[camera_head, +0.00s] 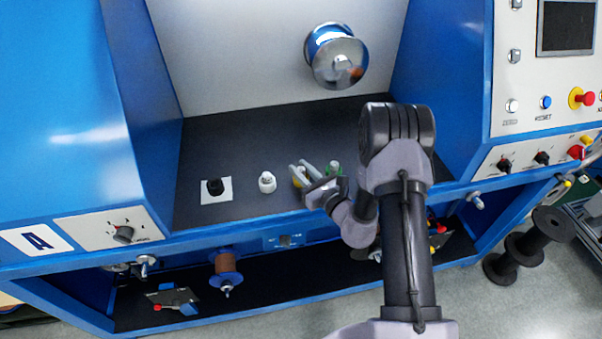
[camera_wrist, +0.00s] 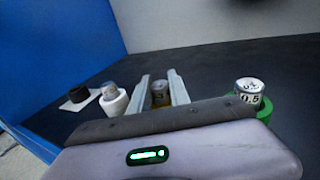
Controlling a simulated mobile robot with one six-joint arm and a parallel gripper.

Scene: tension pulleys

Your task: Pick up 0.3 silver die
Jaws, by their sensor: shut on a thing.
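My gripper (camera_head: 299,168) is over the black shelf, and its two fingers (camera_wrist: 159,77) are shut on a small silver die (camera_wrist: 160,88) in the wrist view. The die sits at a yellow holder (camera_wrist: 160,101), which also shows beside the fingers in the head view (camera_head: 297,182). I cannot read this die's label, and the fingers and wrist body hide its lower part. I cannot tell whether it is clear of the holder. Another silver die (camera_wrist: 249,88), marked 0.5, sits in a green holder (camera_wrist: 265,108) to the right.
A white holder (camera_head: 267,182) with a pale die stands left of my gripper. A black holder (camera_head: 215,186) stands on a white sheet (camera_head: 221,196) further left. A silver pulley (camera_head: 338,62) sticks out from the back wall. The shelf behind the holders is clear.

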